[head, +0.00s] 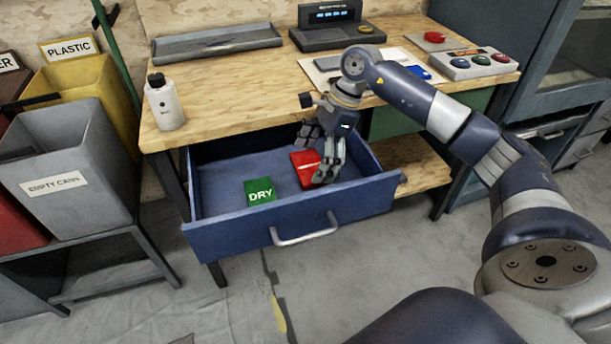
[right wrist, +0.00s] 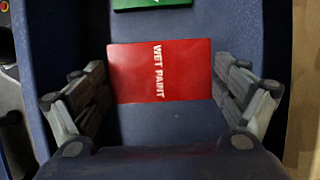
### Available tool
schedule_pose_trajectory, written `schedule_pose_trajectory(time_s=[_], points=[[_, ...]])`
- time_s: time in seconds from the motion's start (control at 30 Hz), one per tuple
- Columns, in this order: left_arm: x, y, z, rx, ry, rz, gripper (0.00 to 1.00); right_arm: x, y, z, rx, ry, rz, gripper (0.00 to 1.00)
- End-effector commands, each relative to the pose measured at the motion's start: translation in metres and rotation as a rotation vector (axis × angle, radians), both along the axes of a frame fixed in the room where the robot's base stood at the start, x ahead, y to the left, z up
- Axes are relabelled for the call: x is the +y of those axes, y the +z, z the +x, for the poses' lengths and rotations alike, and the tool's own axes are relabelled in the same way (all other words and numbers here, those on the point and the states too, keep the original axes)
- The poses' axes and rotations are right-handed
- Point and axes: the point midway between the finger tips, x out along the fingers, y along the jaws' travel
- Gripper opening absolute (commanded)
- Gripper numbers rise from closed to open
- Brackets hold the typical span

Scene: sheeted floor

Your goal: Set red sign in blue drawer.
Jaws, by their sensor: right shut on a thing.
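The red sign (head: 302,165), lettered WET PAINT, is inside the open blue drawer (head: 225,233), in its right half. I cannot tell whether it rests on the drawer floor or is just above it. My right gripper (head: 324,170) reaches down into the drawer and is shut on the red sign, partly covering it in the head view. In the right wrist view the sign (right wrist: 150,72) lies flat between the fingers (right wrist: 160,85), which meet its two side edges. My left gripper is not in view.
A green DRY sign (head: 259,191) lies in the drawer to the left of the red one. The wooden bench top (head: 230,78) is above, with a white bottle (head: 164,103), a grey tray (head: 216,42) and a button box (head: 473,64). Bins (head: 65,160) stand at left.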

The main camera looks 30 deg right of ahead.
Motion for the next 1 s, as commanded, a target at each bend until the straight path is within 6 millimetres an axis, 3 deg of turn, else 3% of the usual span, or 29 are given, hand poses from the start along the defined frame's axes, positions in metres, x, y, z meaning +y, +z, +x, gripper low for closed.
schedule_pose_trajectory(time_s=[0.43,0.87,0.9,0.93,1.0], points=[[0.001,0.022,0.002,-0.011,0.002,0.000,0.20,0.000,-0.049,0.000,-0.001,-0.001,0.001,0.71],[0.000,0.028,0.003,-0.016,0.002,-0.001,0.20,0.000,-0.052,0.000,-0.002,-0.001,0.000,0.71],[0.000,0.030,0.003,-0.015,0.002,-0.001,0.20,0.000,-0.052,0.000,-0.002,-0.001,0.000,0.95],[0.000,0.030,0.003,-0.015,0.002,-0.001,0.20,0.000,-0.052,0.000,-0.002,-0.001,0.000,1.00],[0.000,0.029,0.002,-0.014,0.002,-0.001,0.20,0.000,-0.052,0.000,-0.002,-0.001,0.000,1.00]])
